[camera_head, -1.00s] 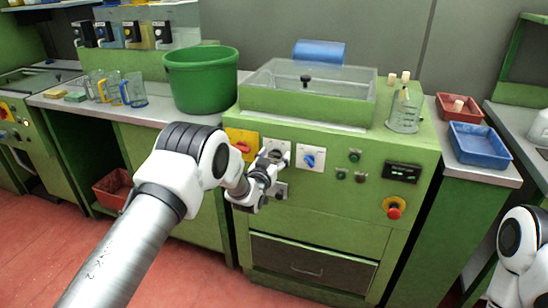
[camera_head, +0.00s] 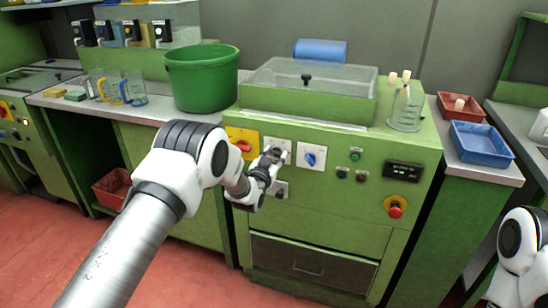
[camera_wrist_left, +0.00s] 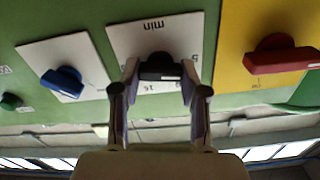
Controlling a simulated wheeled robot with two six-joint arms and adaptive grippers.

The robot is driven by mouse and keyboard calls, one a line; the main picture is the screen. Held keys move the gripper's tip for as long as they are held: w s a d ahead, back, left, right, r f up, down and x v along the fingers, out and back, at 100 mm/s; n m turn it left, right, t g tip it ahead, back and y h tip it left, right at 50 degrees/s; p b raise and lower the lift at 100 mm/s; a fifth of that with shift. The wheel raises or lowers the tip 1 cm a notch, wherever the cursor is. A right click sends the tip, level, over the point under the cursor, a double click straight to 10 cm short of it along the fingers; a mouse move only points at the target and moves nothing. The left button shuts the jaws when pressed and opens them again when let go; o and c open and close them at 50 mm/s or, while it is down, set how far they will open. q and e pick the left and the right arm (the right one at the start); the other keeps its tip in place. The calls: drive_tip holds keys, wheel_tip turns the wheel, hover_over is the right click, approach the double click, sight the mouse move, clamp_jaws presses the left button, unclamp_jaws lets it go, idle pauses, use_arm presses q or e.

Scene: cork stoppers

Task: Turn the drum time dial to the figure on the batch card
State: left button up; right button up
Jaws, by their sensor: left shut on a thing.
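The time dial is a dark knob (camera_wrist_left: 160,68) on a white plate (camera_wrist_left: 133,40) marked "min", which appears upside down in the left wrist view. The plate also shows in the head view (camera_head: 281,144) on the front of the green machine. My left gripper (camera_head: 277,157) is at this plate, its two fingers (camera_wrist_left: 158,80) shut on either side of the knob. A figure that looks like 16 shows beside the knob; most other figures are hidden by the fingers. I cannot make out a batch card. My right gripper is out of view.
A red switch on a yellow plate (camera_head: 240,148) and a blue knob (camera_head: 310,159) flank the dial closely. The machine also carries a display (camera_head: 403,170) and a red stop button (camera_head: 395,211). A green bucket (camera_head: 203,80) stands at left, a blue tray (camera_head: 482,146) at right.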

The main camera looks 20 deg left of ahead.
use_arm(q)
drive_tip(key=m+b, duration=0.1)
drive_tip(key=m, duration=0.4)
drive_tip(key=shift+d+f+b, duration=0.1)
drive_tip(key=shift+b, duration=0.3)
drive_tip(key=m+b, duration=0.1)
drive_tip(key=m, duration=0.4)
drive_tip(key=shift+m+b, duration=0.3)
drive_tip(key=shift+m, duration=0.1)
drive_tip(key=m+b, duration=0.1)
drive_tip(key=m, duration=0.4)
drive_tip(key=shift+d+f, duration=0.1)
drive_tip(key=shift+f, duration=0.05)
drive_tip(key=m+b, duration=0.1)
drive_tip(key=m, duration=0.4)
drive_tip(key=shift+m, duration=0.3)
drive_tip(key=shift+f, duration=0.1)
drive_tip(key=o, duration=1.1)
drive_tip(key=shift+o, duration=0.2)
drive_tip(key=shift+s, duration=0.1)
